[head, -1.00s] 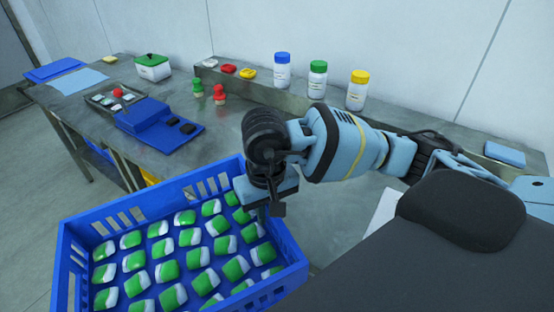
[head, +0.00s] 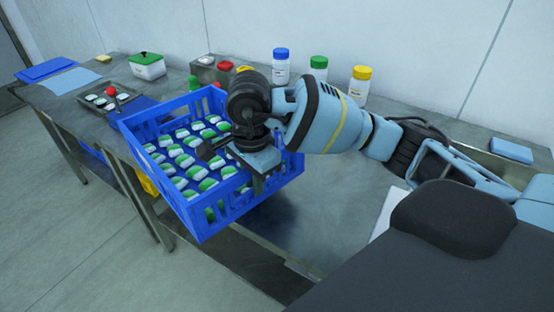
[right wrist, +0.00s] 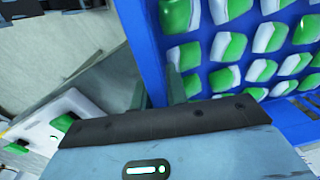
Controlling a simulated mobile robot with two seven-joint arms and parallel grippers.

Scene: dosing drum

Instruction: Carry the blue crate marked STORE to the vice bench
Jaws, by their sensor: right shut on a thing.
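The blue crate (head: 172,204) hangs tilted in front of the bench's near edge, overlapping the bench top in the head view. Several green-and-white packs (head: 180,183) lie in rows inside it. My right gripper (head: 258,181) is shut on the crate's near right wall. In the right wrist view, its fingers (right wrist: 157,92) straddle the wall of the blue crate (right wrist: 149,45). No STORE mark can be read. I see no vice. My left gripper is not in view.
A metal bench (head: 320,215) runs along the wall. Bottles with blue (head: 281,66), green (head: 318,70) and yellow (head: 361,85) caps stand at its back. A green-lidded white box (head: 148,67) and a tray (head: 109,98) sit further left. Open floor (head: 70,235) lies at the left.

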